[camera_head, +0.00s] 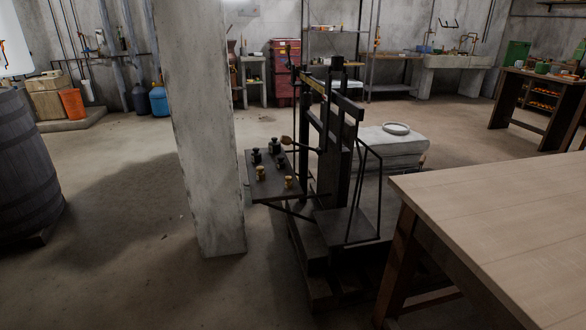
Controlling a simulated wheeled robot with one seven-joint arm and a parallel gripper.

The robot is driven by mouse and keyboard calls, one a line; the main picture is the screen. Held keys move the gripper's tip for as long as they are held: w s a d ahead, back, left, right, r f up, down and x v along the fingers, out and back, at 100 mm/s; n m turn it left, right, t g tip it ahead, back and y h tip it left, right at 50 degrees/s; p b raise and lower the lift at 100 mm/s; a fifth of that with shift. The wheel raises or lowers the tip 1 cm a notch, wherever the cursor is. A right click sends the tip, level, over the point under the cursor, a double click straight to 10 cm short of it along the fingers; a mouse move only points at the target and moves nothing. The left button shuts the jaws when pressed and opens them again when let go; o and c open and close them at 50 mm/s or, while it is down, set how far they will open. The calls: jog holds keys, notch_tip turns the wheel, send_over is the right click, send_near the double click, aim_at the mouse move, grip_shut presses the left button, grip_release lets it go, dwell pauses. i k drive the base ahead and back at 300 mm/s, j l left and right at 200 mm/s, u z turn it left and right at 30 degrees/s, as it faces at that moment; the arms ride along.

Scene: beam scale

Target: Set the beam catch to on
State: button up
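The beam scale (335,165) stands on the floor in the middle, dark, on a low base. Its beam (314,84), partly yellowish, runs along the top of the upright frame. A thin lever with a brown knob (287,140) sticks out to the left of the upright; I cannot tell whether it is the beam catch or how it is set. A dark plate (262,187) on the left side holds several black and brass weights (275,146). A dark pan (345,227) hangs in a frame on the right. My gripper is not in view.
A concrete pillar (205,130) stands close left of the scale. A wooden table (500,205) fills the right front. A pale block (385,148) with a round dish lies behind the scale. A barrel (25,165) stands far left. Floor between barrel and pillar is clear.

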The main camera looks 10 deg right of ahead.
aim_at(286, 140)
jog(key=i+j, duration=0.7)
jog(key=i+j+z, duration=0.1)
jog(key=i+j, duration=0.6)
jog(key=j, duration=0.2)
